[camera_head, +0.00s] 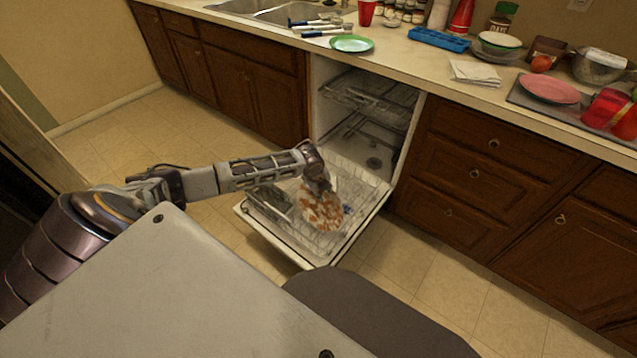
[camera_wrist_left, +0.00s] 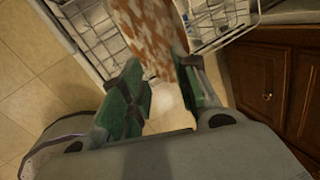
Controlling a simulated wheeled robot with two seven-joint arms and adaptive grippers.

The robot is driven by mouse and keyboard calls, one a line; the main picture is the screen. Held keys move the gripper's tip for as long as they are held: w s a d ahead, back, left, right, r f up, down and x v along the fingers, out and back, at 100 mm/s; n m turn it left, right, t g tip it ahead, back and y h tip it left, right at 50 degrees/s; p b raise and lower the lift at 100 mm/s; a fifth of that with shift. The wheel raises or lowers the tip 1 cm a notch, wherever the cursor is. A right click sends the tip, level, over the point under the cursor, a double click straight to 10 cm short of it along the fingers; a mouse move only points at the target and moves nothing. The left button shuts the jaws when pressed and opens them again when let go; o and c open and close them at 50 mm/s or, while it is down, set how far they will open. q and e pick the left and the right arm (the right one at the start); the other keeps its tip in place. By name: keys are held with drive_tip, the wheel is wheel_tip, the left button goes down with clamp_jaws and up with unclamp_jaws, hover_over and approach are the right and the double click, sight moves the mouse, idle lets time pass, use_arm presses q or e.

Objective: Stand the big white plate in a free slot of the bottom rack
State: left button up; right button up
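The big white plate (camera_head: 322,208), covered in reddish-brown stains, is upright or steeply tilted over the bottom rack (camera_head: 362,186) of the open dishwasher. My left gripper (camera_head: 319,182) is at the plate's upper edge. In the left wrist view the stained plate (camera_wrist_left: 150,28) runs between the two green fingers of my left gripper (camera_wrist_left: 160,75), which appear closed on it. Wire tines of the bottom rack (camera_wrist_left: 105,35) show on both sides of the plate. Whether the plate's lower edge touches the rack or sits in a slot cannot be told. My right gripper is not in view.
The upper rack (camera_head: 370,95) is inside the dishwasher. Wooden drawers (camera_head: 480,170) stand close on the right. The counter holds a green plate (camera_head: 351,44), a blue tray (camera_head: 438,40), a pink plate (camera_head: 549,88) and other clutter. The floor left of the door is clear.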

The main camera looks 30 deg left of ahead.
use_arm(q)
drive_tip(key=v, duration=0.7)
drive_tip(key=shift+d+f, duration=0.1)
drive_tip(key=shift+d, duration=0.05)
idle(1.1)
